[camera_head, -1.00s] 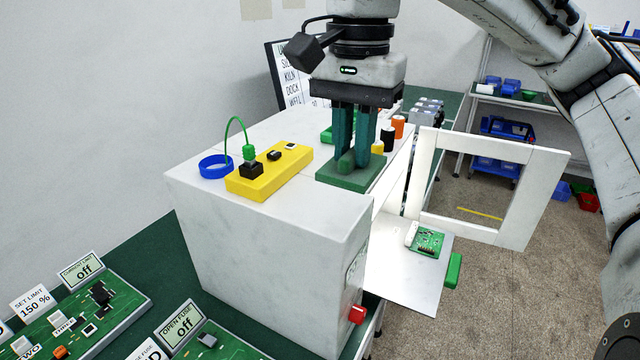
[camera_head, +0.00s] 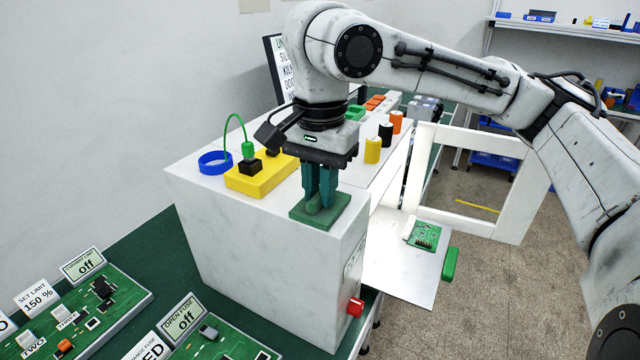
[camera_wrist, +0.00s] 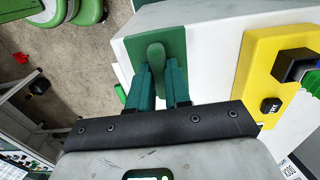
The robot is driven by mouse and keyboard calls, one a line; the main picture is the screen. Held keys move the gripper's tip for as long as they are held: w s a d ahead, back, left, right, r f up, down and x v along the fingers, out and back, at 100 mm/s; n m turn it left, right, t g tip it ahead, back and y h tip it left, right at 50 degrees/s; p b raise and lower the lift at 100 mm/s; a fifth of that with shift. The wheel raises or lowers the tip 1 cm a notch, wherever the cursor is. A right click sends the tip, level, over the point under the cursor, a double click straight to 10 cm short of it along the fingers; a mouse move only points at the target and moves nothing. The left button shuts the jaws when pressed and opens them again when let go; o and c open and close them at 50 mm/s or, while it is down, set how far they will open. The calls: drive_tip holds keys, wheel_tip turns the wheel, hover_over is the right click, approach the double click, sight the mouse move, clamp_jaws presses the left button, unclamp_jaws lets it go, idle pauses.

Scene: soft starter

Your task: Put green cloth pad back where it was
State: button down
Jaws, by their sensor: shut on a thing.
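The green cloth pad (camera_head: 338,211) is a flat dark green block with a raised handle on top. It is at the front right part of the top of the white cabinet (camera_head: 265,240). My gripper (camera_head: 320,203) points down and is shut on the pad's handle. In the wrist view the pad (camera_wrist: 172,45) shows with its rounded handle between the fingers of my gripper (camera_wrist: 160,88). I cannot tell whether the pad's underside touches the cabinet top.
A yellow block (camera_head: 262,180) with a black plug and green cable stands left of the pad, near a blue ring (camera_head: 214,163). Yellow, black and orange cylinders (camera_head: 385,134) stand behind. An open door frame (camera_head: 470,190) and a lowered shelf with a circuit board (camera_head: 424,235) are at right.

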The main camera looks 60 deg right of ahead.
drive_tip(key=shift+f, duration=0.2)
drive_tip(key=c, duration=1.1)
unclamp_jaws()
drive_tip(key=shift+r, duration=0.1)
wheel_tip(320, 180, up, 12)
drive_tip(key=shift+r+b, duration=0.1)
drive_tip(key=shift+b, duration=0.4)
